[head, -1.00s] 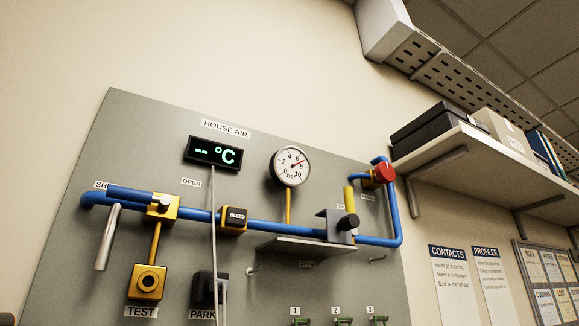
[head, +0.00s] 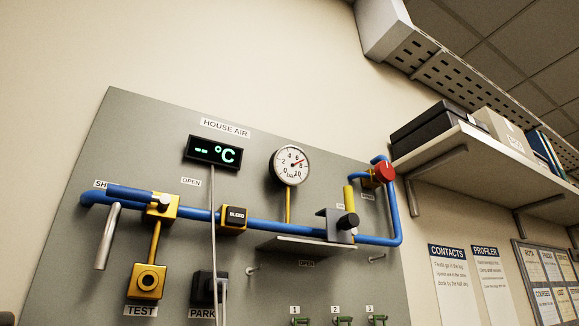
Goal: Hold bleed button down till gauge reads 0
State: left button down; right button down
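The bleed button is a black block labelled BLEED (head: 236,215) in a yellow housing on the blue pipe (head: 280,228), in the middle of the grey panel. Nothing touches it. The round white gauge (head: 290,166), marked in bar, is above and right of it on a thin yellow stem. Its red needle points to the upper right, near the 8, well away from 0. Neither of my grippers is in the head view.
A yellow valve block (head: 161,206) with a silver lever (head: 107,236) sits left of the button. A cable hangs from the °C display (head: 213,153) just left of the button. A small grey shelf (head: 293,246) juts out below the pipe, and a red knob (head: 384,173) is at right.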

aim_at(234, 215)
jog(key=k+l+u, duration=0.1)
jog(key=l, duration=0.3)
jog(key=k+l, duration=0.35)
jog(key=k+l+u, duration=0.15)
jog(key=l, duration=0.3)
